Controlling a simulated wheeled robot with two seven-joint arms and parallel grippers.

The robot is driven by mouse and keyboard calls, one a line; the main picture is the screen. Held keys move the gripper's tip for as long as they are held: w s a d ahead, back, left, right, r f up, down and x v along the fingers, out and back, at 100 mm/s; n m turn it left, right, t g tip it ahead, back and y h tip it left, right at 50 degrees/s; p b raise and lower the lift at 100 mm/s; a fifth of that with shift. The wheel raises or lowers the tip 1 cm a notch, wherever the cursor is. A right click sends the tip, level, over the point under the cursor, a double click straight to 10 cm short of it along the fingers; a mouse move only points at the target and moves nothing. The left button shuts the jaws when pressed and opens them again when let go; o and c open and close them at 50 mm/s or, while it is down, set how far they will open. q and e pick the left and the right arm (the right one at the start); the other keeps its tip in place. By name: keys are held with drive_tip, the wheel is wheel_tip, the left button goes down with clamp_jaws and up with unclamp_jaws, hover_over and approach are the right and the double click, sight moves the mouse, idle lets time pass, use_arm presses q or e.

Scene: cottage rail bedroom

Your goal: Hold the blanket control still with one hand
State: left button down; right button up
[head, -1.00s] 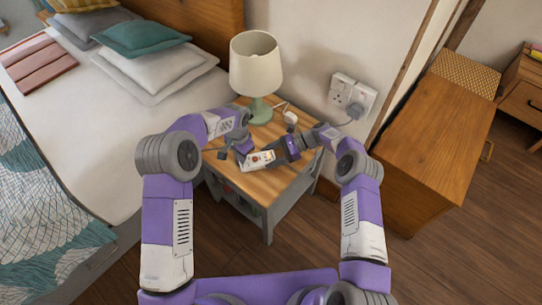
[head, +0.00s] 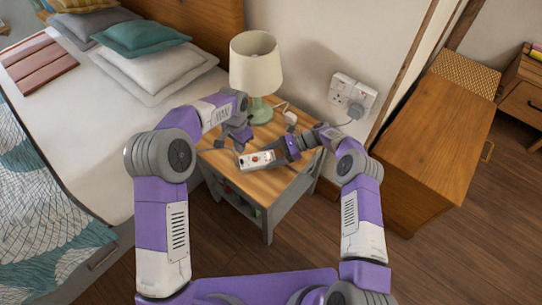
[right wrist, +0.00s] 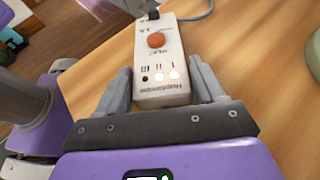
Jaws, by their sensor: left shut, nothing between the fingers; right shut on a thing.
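The blanket control (head: 257,161) is a slim white handset lying on the bedside table's wooden top (head: 272,184). In the right wrist view the control (right wrist: 157,57) shows an orange round button, two lit white spots and one dark one, with a cable at its far end. My right gripper (head: 274,158) is shut on it, with one finger along each long side. My left gripper (head: 239,146) is shut and empty, just behind the control's left end, seemingly apart from it.
A lamp (head: 256,68) with a green base stands at the back of the table. A wall socket (head: 352,94) holds a plug with a cable. The bed (head: 95,115) is at left, a wooden cabinet (head: 435,135) at right. The table's front is clear.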

drive_tip(key=o, duration=1.3)
drive_tip(key=shift+d, duration=0.1)
